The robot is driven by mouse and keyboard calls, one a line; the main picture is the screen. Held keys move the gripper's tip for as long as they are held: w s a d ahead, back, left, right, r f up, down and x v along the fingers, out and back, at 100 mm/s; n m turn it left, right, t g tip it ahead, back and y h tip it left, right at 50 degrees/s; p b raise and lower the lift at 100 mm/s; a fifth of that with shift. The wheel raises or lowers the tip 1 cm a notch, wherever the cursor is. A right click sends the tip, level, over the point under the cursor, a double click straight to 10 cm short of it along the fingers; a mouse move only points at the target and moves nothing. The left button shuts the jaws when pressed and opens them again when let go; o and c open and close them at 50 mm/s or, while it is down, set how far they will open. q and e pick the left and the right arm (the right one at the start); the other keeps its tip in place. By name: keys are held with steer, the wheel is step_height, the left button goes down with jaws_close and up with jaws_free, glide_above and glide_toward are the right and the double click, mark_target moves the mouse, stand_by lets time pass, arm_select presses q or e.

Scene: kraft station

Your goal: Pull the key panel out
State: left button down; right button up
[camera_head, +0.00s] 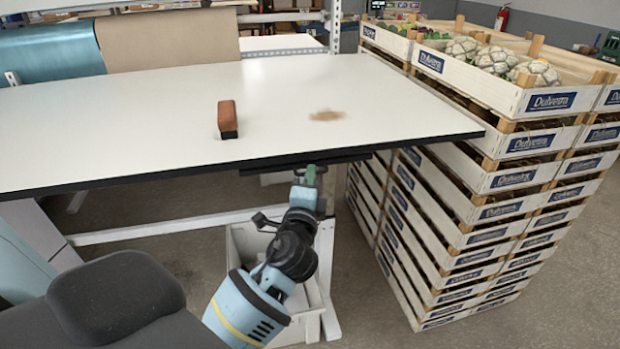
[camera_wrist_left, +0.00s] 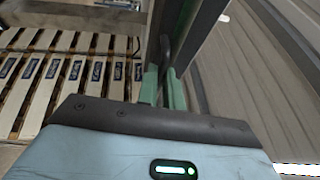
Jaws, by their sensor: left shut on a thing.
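The key panel (camera_head: 272,167) shows in the head view as a thin dark slab just under the front edge of the white table (camera_head: 120,130). Only its front edge shows; the rest is hidden beneath the tabletop. My left gripper (camera_head: 311,174) is at this slab from the front and below, with its green fingertips at the slab's edge. In the left wrist view, the green fingers (camera_wrist_left: 164,88) are closed together on a dark, narrow part (camera_wrist_left: 165,48) that looks like the panel's handle. My right gripper is not in view.
A brown and black block (camera_head: 227,119) stands on the tabletop near a brown stain (camera_head: 327,115). Stacked wooden crates (camera_head: 480,210) stand close to the right. A pale bin (camera_head: 245,245) sits under the table behind my left arm. Open floor lies in front of the crates.

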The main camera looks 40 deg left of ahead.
arm_select(q)
steer(key=s+d, duration=0.5)
steer(key=d, duration=0.1)
steer(key=shift+s+d, duration=0.2)
steer(key=c, duration=1.6)
jaws_free()
steer(key=shift+o, duration=0.3)
